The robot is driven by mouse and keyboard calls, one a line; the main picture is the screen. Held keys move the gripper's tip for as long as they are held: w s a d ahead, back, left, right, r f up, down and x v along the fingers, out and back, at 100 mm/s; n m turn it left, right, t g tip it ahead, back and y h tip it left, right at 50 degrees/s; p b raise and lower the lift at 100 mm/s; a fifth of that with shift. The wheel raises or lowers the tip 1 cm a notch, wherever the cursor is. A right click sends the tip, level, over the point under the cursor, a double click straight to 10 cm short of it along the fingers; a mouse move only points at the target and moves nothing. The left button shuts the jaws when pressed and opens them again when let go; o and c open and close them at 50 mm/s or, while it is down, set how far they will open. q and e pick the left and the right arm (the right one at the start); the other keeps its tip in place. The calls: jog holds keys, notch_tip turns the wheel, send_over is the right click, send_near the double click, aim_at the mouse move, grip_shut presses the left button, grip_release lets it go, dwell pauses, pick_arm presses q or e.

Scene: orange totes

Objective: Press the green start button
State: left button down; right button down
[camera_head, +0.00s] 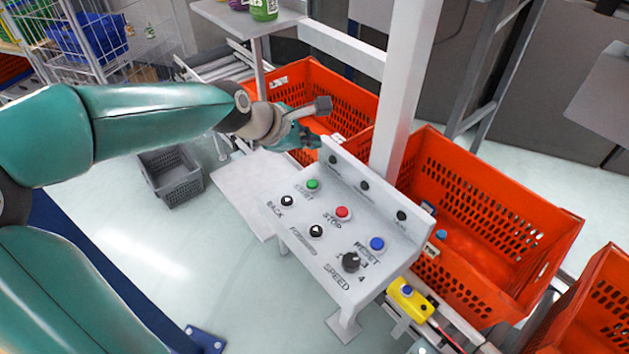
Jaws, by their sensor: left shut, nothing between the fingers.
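The green start button (312,184) sits at the upper left of a white sloped control panel (322,262). The label beside it is partly readable. My left arm comes in from the left, and its gripper (311,142) is shut and empty. In the picture it shows just above the green button, by the panel's upper left corner. It looks apart from the button, but its exact height above the panel is hard to tell. My right gripper is not in view.
The panel also has a red stop button (342,213), a blue reset button (376,244), black arrow buttons (316,231) and a speed knob (350,262). A white post (402,90) rises behind it. Orange totes (490,190) stand behind and right. A grey basket (172,178) is on the floor.

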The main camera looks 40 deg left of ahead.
aim_at(311, 185)
pick_arm(q)
notch_tip(311, 185, down, 8)
jog(key=b, duration=0.8)
jog(key=shift+f, duration=0.35)
jog(key=shift+f+b, duration=0.1)
jog(key=shift+b, duration=0.2)
dwell(0.6)
jog(key=shift+f, duration=0.3)
jog(key=shift+s+f+b, duration=0.1)
jog(key=shift+f+b, duration=0.35)
jog(key=shift+f, duration=0.05)
dwell(0.6)
jog(key=shift+r, duration=0.1)
jog(key=shift+r+p, duration=0.85)
jog(key=shift+p, duration=0.2)
notch_tip(311, 185, up, 5)
jog(key=p, duration=0.5)
